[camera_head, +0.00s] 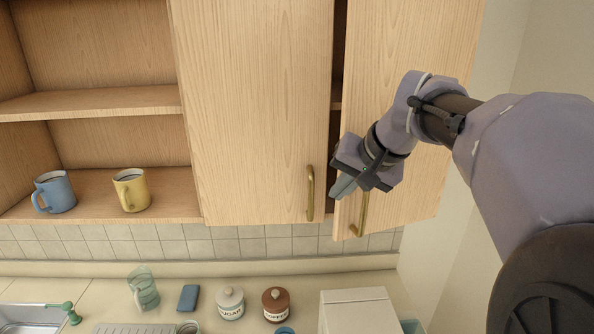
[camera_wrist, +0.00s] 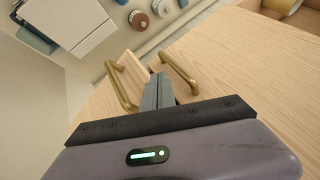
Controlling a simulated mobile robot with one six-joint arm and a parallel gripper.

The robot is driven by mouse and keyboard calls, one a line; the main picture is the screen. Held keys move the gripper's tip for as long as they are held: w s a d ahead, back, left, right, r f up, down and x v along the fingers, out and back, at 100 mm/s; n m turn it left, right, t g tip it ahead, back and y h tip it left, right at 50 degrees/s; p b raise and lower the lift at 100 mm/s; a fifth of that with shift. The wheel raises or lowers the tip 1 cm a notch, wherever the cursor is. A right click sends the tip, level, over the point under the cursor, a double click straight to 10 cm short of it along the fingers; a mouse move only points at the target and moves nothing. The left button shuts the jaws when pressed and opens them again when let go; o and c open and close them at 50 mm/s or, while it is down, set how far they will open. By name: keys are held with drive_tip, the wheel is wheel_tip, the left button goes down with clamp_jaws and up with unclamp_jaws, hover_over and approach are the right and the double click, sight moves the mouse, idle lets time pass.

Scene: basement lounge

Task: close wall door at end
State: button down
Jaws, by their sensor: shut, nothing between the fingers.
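The end wall door (camera_head: 400,110) is the rightmost light-wood cabinet door in the head view. It stands ajar, with a dark gap along its left edge. Its brass handle (camera_head: 359,215) is near the lower left corner, and it also shows left of the fingers in the wrist view (camera_wrist: 122,88). My gripper (camera_head: 343,186) is shut and empty, just above and left of that handle, by the door's free edge. In the wrist view the fingertips (camera_wrist: 158,82) lie between two brass handles. I cannot tell whether they touch the door. My arm covers part of the door.
The neighbouring door (camera_head: 255,110) is closed, with its own brass handle (camera_head: 310,193). Open shelves at left hold a blue mug (camera_head: 54,191) and a yellow mug (camera_head: 131,190). The counter below holds a sugar jar (camera_head: 230,303), a coffee jar (camera_head: 276,304) and a white box (camera_head: 357,311).

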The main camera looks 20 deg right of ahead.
drive_tip(key=shift+w+p, duration=0.35)
drive_tip(key=shift+w, duration=1.8)
drive_tip(key=shift+a, duration=0.1)
